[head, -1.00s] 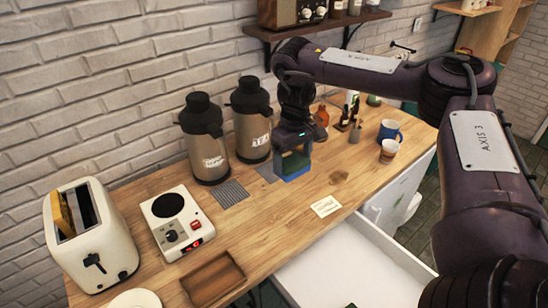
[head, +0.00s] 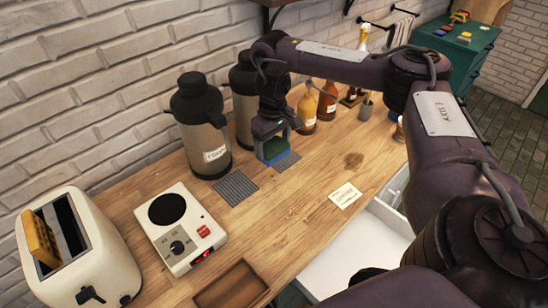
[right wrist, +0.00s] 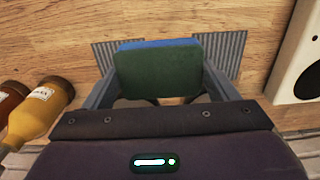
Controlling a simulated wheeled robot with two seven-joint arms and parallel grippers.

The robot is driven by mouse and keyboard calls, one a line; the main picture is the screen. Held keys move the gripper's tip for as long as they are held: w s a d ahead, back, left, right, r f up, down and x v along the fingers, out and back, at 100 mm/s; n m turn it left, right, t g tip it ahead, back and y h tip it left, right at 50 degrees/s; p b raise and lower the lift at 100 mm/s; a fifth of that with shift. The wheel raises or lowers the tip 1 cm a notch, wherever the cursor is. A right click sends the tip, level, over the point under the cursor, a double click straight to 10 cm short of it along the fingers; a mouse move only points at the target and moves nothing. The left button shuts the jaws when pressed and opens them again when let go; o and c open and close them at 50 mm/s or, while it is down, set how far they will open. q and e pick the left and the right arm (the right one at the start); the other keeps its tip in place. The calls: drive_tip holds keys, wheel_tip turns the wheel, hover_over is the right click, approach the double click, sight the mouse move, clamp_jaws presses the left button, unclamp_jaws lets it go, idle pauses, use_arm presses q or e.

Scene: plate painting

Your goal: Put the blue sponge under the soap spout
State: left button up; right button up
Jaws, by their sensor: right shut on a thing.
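The blue sponge (head: 272,153) has a green pad on one face. My right gripper (head: 273,140) is shut on it and holds it near the second flask, beside the farther grey ridged mat (head: 289,161). In the right wrist view the green face of the sponge (right wrist: 157,72), with a blue edge, sits between both fingers (right wrist: 158,88), and ridged mats show on either side. A yellow bottle (head: 306,112) and an amber bottle (head: 327,100) with spouts stand right of the gripper; which one is soap I cannot tell. My left gripper is not in view.
Two tall flasks, one in front (head: 203,130), stand by the brick wall. A nearer ridged mat (head: 235,187), a hot plate (head: 180,232), a toaster (head: 75,250) and a wooden tray (head: 232,287) are to the left. A label card (head: 345,195) lies on clear wood. A white drawer (head: 350,245) is open below.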

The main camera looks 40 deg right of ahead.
sight(272, 155)
drive_tip(key=f, duration=0.1)
drive_tip(key=f+b, duration=0.1)
drive_tip(key=f, duration=0.3)
drive_tip(key=shift+w+f, duration=0.1)
drive_tip(key=shift+w, duration=0.2)
drive_tip(key=shift+s+f+b, duration=0.1)
drive_tip(key=shift+f+b, duration=0.35)
drive_tip(key=shift+f, duration=0.45)
wheel_tip(272, 155, down, 3)
drive_tip(key=shift+r+b, duration=0.15)
drive_tip(key=shift+b, duration=0.6)
drive_tip(key=shift+f, duration=0.35)
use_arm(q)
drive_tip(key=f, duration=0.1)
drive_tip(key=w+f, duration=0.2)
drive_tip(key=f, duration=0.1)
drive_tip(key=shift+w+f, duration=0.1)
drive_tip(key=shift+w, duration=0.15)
use_arm(e)
drive_tip(key=shift+r, duration=0.1)
